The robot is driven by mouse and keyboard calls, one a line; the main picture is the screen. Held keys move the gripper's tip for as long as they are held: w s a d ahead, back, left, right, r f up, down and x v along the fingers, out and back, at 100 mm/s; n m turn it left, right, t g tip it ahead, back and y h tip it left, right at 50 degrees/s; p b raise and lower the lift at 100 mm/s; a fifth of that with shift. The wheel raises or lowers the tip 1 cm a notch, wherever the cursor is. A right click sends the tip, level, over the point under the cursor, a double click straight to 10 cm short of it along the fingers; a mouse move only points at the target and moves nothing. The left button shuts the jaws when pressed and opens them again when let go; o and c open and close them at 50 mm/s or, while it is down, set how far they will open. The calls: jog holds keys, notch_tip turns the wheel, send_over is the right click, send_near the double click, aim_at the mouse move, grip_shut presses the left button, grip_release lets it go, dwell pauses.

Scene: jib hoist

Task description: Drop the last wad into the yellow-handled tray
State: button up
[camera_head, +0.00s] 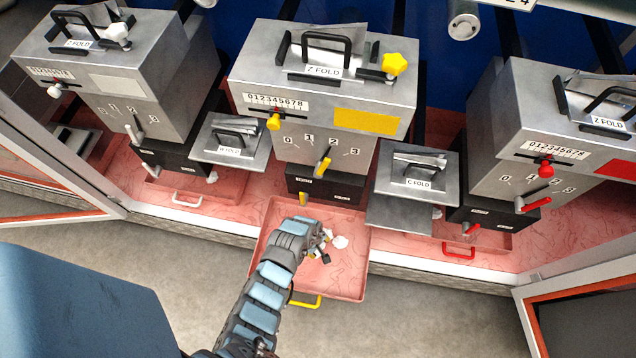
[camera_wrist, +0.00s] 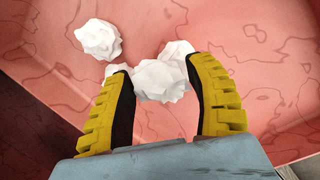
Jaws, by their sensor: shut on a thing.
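The yellow-handled tray (camera_head: 347,280) is pulled out below the middle machine, and its yellow handle (camera_head: 304,301) shows at the front. My gripper (camera_head: 322,246) is over the tray. In the wrist view its yellow-padded fingers (camera_wrist: 163,88) are closed on a crumpled white wad (camera_wrist: 158,82). Another white wad (camera_wrist: 98,38) lies on the pink marbled tray floor to the upper left. More white wad shows just behind the held one (camera_wrist: 178,50), partly hidden. In the head view a white wad (camera_head: 340,242) shows beside the fingertips.
The middle grey machine (camera_head: 335,95) with yellow knobs stands behind the tray. A machine with white knobs (camera_head: 150,80) is at left, one with red knobs (camera_head: 520,120) at right. White-handled (camera_head: 187,199) and red-handled (camera_head: 458,252) trays sit under them. The tray's front right is clear.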

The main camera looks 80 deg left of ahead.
jog(key=o, duration=0.9)
jog(key=shift+r, duration=0.1)
notch_tip(320, 180, up, 12)
jog(key=s, duration=0.2)
dwell(0.4)
dwell(0.5)
